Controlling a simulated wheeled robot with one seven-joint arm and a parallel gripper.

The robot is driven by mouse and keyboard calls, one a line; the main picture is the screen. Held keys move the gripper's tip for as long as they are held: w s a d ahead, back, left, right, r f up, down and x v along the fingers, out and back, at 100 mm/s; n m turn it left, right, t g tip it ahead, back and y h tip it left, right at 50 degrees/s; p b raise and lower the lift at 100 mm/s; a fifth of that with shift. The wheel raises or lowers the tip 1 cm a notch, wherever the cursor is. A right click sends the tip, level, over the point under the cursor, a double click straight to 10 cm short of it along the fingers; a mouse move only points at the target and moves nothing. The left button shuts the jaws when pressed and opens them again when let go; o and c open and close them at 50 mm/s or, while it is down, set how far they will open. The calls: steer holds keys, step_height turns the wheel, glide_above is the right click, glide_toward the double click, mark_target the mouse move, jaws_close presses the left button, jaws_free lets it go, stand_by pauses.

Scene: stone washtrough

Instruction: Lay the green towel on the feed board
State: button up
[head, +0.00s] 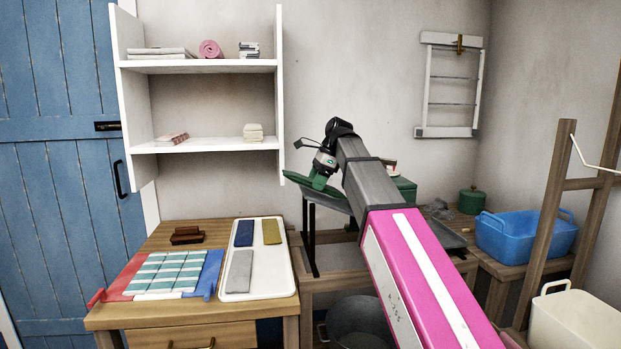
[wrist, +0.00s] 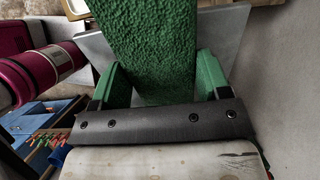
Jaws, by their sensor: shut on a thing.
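My gripper (head: 320,175) is up over the middle of the room, at the end of my outstretched arm. It is shut on the green towel (head: 304,182), a flat rough strip. In the wrist view the towel (wrist: 155,45) stands between the two green fingers and runs out past them. A flat grey plate, which looks like the feed board (head: 334,203), lies tilted just under the towel. In the wrist view the board (wrist: 226,33) shows behind the towel on both sides. I cannot tell whether the towel touches it. My arm hides part of the board.
A white tray (head: 287,282) with blue, mustard and grey folded cloths lies on the wooden table (head: 195,318), beside a striped cloth (head: 165,272). A white shelf (head: 205,146) hangs above. A blue tub (head: 525,238) and a green pot (head: 472,200) stand at the right.

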steer(key=shift+w+d+f, duration=0.2)
steer(key=shift+d+f, duration=0.35)
steer(key=shift+d, duration=0.2)
steer(key=shift+w+d+f, duration=0.2)
steer(key=shift+d+f, duration=0.3)
steer(key=shift+d, duration=0.25)
steer(key=o, duration=1.2)
steer(key=shift+w+r, duration=0.1)
